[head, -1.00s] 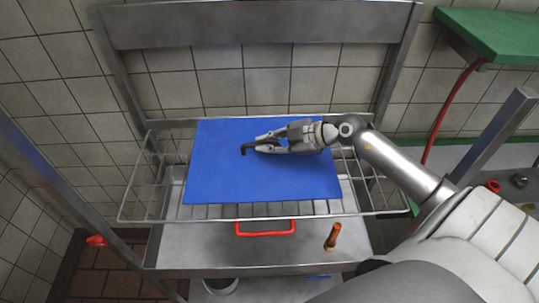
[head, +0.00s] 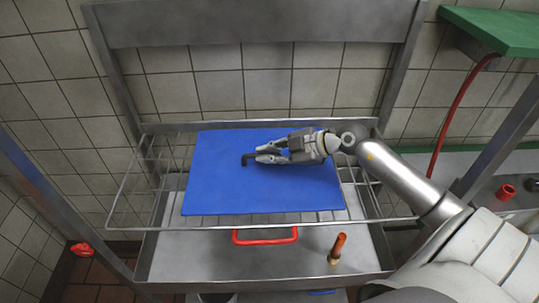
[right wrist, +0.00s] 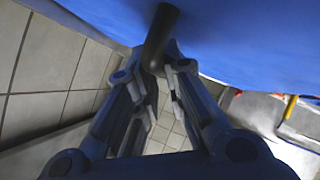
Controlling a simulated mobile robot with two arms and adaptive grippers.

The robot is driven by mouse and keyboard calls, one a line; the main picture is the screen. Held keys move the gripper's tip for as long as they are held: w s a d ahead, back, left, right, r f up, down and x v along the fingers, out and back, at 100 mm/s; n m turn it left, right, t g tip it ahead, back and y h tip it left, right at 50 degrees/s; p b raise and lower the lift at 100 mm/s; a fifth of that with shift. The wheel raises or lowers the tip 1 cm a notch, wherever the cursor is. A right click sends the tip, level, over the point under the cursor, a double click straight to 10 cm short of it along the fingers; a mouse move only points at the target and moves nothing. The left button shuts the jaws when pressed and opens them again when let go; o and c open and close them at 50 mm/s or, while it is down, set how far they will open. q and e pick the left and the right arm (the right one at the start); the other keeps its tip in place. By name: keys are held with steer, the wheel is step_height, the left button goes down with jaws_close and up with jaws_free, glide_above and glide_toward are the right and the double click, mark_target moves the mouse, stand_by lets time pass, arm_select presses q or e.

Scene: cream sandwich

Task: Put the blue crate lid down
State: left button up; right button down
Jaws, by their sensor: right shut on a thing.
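The blue crate lid (head: 255,192) is a flat blue panel over the wire rack in the head view. It also fills the top of the right wrist view (right wrist: 240,45). A short dark handle (head: 246,160) stands out from it and shows as a dark rod in the right wrist view (right wrist: 160,38). My right gripper (head: 262,154) is shut on this handle. Its fingers sit on both sides of the rod in the right wrist view (right wrist: 167,68). I cannot tell whether the lid touches the rack. My left gripper is not in view.
The wire rack (head: 390,206) stands on a steel cart with a lower shelf (head: 190,262). A red handle (head: 265,240) is below the lid, and a brown-handled tool (head: 338,247) stands right of it. A green shelf (head: 500,30) and red hose (head: 460,110) are at the right.

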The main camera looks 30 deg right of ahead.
steer(key=c, duration=1.5)
jaws_free()
steer(key=shift+f, duration=0.1)
steer(key=shift+s+d+r+p, duration=0.15)
steer(key=shift+s+r+p, duration=0.05)
steer(key=shift+r+p, duration=0.15)
steer(key=p+v, duration=0.7)
steer(key=v, duration=0.2)
steer(key=shift+p, duration=0.3)
steer(key=shift+s+d+r, duration=0.1)
steer(key=shift+s+d, duration=0.05)
steer(key=shift+s, duration=0.1)
steer(key=shift+s+d, duration=0.25)
steer(key=shift+s, duration=0.05)
steer(key=shift+s+d+r, duration=0.3)
steer(key=shift+s+r, duration=0.05)
steer(key=shift+r, duration=0.05)
